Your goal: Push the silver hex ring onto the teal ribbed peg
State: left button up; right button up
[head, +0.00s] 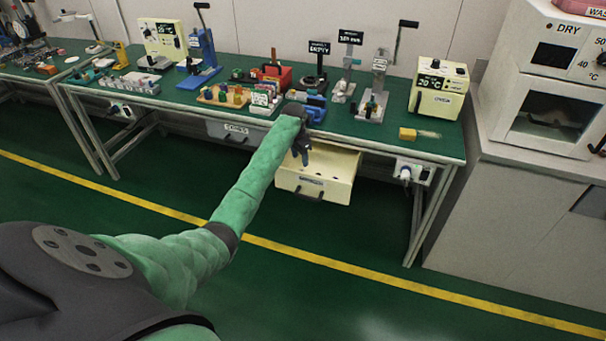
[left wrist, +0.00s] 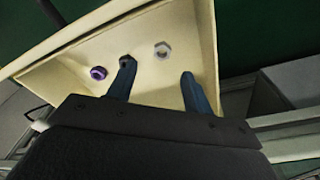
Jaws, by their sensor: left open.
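The silver hex ring (left wrist: 162,50) lies on the floor of the open cream drawer (left wrist: 205,25) in the left wrist view. My left gripper (left wrist: 157,70) is open, with its two dark blue fingers pointing into the drawer. The ring shows between and beyond the fingertips, and I see no contact. In the head view the left gripper (head: 303,156) hangs over the open drawer (head: 340,188) below the bench edge. I cannot pick out the teal ribbed peg in either view. My right gripper is not in view.
A purple ring (left wrist: 98,72) and a dark ring (left wrist: 125,60) lie left of the silver one, the dark one close to a finger. The green bench (head: 372,143) above the drawer carries several tools and a yellow block (head: 407,134). A white cabinet (head: 530,150) stands right.

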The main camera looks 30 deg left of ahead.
pick_arm(q)
jog(key=shift+f, duration=0.85)
jog(key=f, duration=0.2)
jog(key=f+p, duration=0.1)
jog(key=f, duration=0.1)
jog(key=shift+w, duration=0.3)
jog(key=shift+w+f, duration=0.1)
jog(key=shift+f, duration=0.6)
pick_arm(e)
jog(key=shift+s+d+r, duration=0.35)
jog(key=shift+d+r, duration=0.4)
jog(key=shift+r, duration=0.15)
pick_arm(q)
jog(key=shift+c, duration=0.2)
jog(key=c, duration=1)
